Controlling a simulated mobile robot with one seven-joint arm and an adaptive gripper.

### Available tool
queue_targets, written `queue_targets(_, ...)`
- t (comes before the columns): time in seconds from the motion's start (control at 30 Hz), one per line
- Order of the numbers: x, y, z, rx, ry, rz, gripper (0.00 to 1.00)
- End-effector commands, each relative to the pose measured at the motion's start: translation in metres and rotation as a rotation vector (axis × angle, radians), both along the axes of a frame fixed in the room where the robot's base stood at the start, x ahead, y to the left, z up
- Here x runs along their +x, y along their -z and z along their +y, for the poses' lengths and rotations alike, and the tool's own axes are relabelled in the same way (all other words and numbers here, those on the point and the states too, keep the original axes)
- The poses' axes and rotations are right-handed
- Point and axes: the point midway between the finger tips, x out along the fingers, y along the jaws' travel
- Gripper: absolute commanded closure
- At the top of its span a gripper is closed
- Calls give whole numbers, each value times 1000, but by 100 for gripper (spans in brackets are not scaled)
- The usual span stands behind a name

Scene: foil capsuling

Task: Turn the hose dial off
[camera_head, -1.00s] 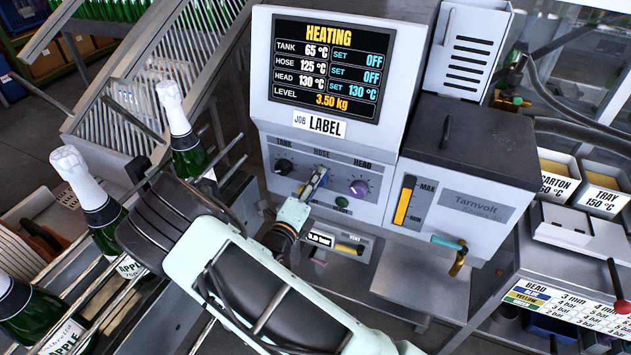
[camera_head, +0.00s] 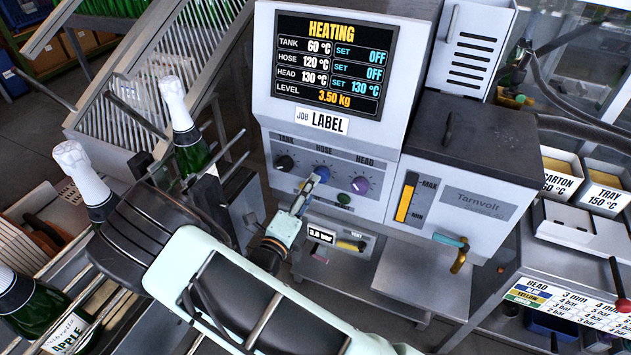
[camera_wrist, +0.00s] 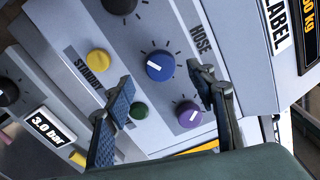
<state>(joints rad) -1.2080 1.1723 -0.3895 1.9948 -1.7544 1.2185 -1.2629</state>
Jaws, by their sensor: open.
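The blue hose dial (camera_head: 322,174) is the middle knob on the front panel. In the wrist view the hose dial (camera_wrist: 160,68) lies ahead of the gap between my fingertips, its white mark pointing left. My gripper (camera_wrist: 160,78) is open and empty, with one finger to each side; the fingers look apart from the dial. In the head view my gripper (camera_head: 308,184) is just below and left of the dial. The display (camera_head: 329,66) reads hose 120 °C, set OFF; tank is also OFF, head is set at 130 °C.
The black tank dial (camera_head: 284,163) and purple head dial (camera_head: 360,185) flank the hose dial. A green button (camera_wrist: 138,110) and yellow standby button (camera_wrist: 97,62) are close by. Foil-topped bottles (camera_head: 187,130) stand at left. A brass-ended valve (camera_head: 458,261) juts out at right.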

Motion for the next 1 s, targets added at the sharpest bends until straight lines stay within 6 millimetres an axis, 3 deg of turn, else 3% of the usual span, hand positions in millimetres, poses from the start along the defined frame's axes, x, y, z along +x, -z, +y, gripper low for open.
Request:
queue_targets(0.1, -25, 0, 10, -1, -3, 1, 49)
queue_targets(0.33, -54, 0, 20, 1, 0, 2, 49)
queue_targets(1.0, -59, 0, 19, 10, 10, -2, 49)
